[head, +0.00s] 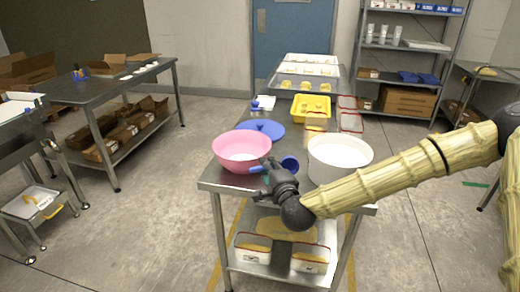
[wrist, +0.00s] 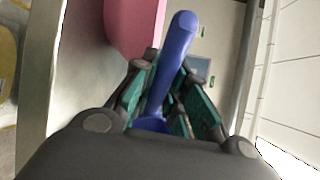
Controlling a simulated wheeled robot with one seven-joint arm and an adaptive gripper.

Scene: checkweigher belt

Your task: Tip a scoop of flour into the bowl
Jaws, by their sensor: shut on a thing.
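A pink bowl (head: 240,158) stands at the front left of the steel table, its edge also in the wrist view (wrist: 135,25). A large white tub (head: 335,170) stands to its right, with pale content inside. My gripper (head: 270,170) is between them, low over the table's front, and is shut on a blue scoop (head: 289,164). The handle points left towards the bowl, and the cup is on the right near the tub. In the wrist view the scoop's handle (wrist: 177,45) runs between the fingers. I cannot tell whether the scoop holds flour.
A blue round lid (head: 262,129) lies behind the bowl. A yellow crate (head: 311,107) and clear lidded boxes stand farther back. The steel table (head: 207,184) has a lower shelf with boxes. A side table (head: 100,90) stands left, shelving right. Floor around is mostly clear.

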